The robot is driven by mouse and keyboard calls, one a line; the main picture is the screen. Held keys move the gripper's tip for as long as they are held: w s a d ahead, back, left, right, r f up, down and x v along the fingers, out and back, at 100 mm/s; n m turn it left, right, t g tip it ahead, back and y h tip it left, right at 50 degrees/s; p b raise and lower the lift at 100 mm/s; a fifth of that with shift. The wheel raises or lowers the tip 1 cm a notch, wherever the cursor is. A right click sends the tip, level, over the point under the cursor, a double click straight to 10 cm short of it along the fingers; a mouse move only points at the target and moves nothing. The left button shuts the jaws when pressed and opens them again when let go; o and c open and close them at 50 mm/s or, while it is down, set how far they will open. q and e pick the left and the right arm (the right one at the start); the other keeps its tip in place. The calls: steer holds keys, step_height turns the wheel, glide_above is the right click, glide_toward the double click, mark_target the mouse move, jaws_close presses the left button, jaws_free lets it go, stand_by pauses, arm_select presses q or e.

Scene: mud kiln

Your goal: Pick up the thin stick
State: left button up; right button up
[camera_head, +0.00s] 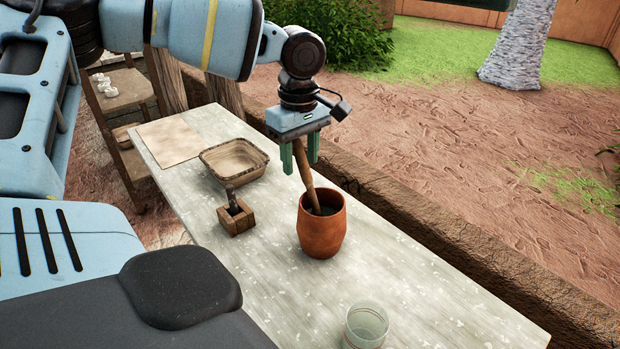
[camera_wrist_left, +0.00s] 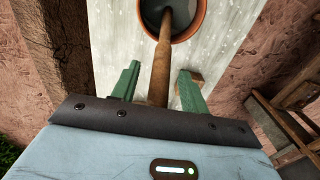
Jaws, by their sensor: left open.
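A thin brown wooden stick (camera_head: 306,178) stands tilted in an orange-brown clay pot (camera_head: 321,232) on the table, its upper end leaning left. My left gripper (camera_head: 299,165) points down above and slightly left of the pot, with its green fingers apart. The stick's upper part lies between the fingers, and the left wrist view shows the stick (camera_wrist_left: 161,65) running between the two open fingers (camera_wrist_left: 159,82) from the pot's mouth (camera_wrist_left: 172,38). Whether a finger touches it I cannot tell. The stick's lower end is hidden inside the pot. My right gripper does not show.
The pale table (camera_head: 400,270) also holds a shallow basket (camera_head: 262,172), a small wooden block holder (camera_head: 236,222) with a dark piece in it, a flat sheet (camera_head: 169,143) and a glass (camera_head: 366,325). A low mud wall (camera_head: 450,240) runs along the far side.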

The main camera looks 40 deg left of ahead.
arm_select(q)
steer(key=shift+f, duration=0.8)
steer(key=shift+c, duration=0.3)
jaws_close()
steer(key=shift+r, duration=0.1)
